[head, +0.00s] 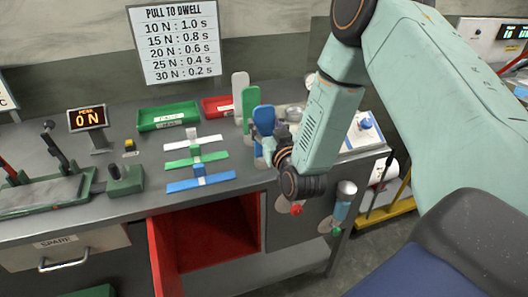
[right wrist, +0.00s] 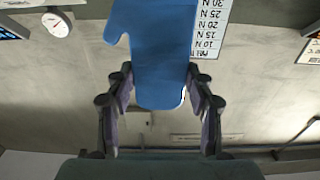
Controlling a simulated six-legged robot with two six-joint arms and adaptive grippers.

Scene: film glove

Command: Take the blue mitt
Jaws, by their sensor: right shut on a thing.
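The blue mitt (head: 264,118) stands upright above the bench, at the front of a row with a green mitt (head: 250,100) and a pale grey mitt (head: 240,84). My right gripper (head: 268,150) is at its lower part, and my wrist hides some of it. In the right wrist view the blue mitt (right wrist: 156,45) fills the space between the two fingers of the right gripper (right wrist: 158,82), which is shut on it. The picture is upside down there, with the thumb to the left. I cannot tell whether the mitt still touches a stand. My left gripper is not in view.
White, green and blue cross-shaped pieces (head: 200,180) lie left of the mitts. A green tray (head: 167,116) and a red tray (head: 216,106) stand behind. A force display (head: 87,118) stands left.

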